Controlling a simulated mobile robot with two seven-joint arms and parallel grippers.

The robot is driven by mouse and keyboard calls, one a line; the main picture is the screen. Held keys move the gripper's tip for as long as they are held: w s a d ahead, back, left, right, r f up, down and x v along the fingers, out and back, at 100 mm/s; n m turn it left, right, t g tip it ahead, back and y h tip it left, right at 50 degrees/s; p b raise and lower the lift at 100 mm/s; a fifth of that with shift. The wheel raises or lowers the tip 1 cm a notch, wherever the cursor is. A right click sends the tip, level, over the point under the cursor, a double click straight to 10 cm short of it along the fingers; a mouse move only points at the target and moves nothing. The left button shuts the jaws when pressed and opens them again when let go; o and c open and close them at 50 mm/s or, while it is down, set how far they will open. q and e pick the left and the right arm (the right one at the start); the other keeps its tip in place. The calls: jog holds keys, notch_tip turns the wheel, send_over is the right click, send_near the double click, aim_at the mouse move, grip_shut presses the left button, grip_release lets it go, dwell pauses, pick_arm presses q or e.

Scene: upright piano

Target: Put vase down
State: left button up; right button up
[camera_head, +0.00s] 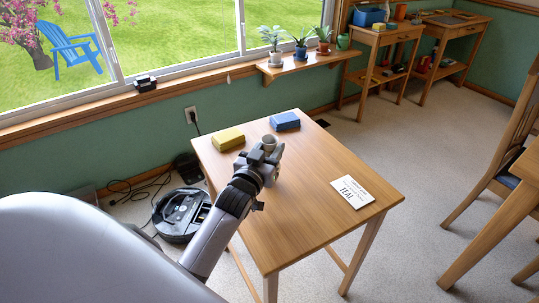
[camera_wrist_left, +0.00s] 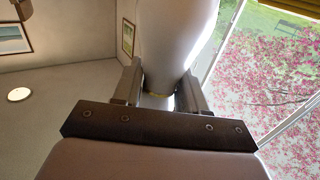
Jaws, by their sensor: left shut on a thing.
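The vase (camera_head: 269,142) is a small grey, round vessel with an open top. My left gripper (camera_head: 264,158) is shut on it, over the back half of the wooden table (camera_head: 300,205). In the left wrist view the pale grey vase (camera_wrist_left: 180,35) fills the upper middle, between the two fingers of the left gripper (camera_wrist_left: 158,92). The arm and gripper hide the vase's base in the head view, so I cannot tell whether it touches the tabletop. My right gripper is not in view.
A yellow box (camera_head: 228,138) and a blue box (camera_head: 285,121) lie near the table's back edge. A white printed card (camera_head: 352,192) lies at the right. The table's middle and front are clear. A black robot vacuum (camera_head: 181,214) sits on the floor at left.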

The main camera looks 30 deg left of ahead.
pick_arm(q)
jog(key=shift+f, duration=0.45)
jog(key=shift+f, duration=0.1)
jog(key=o, duration=1.2)
jog(key=shift+c, duration=0.2)
jog(key=v, duration=0.7)
jog(key=shift+s+p, duration=0.3)
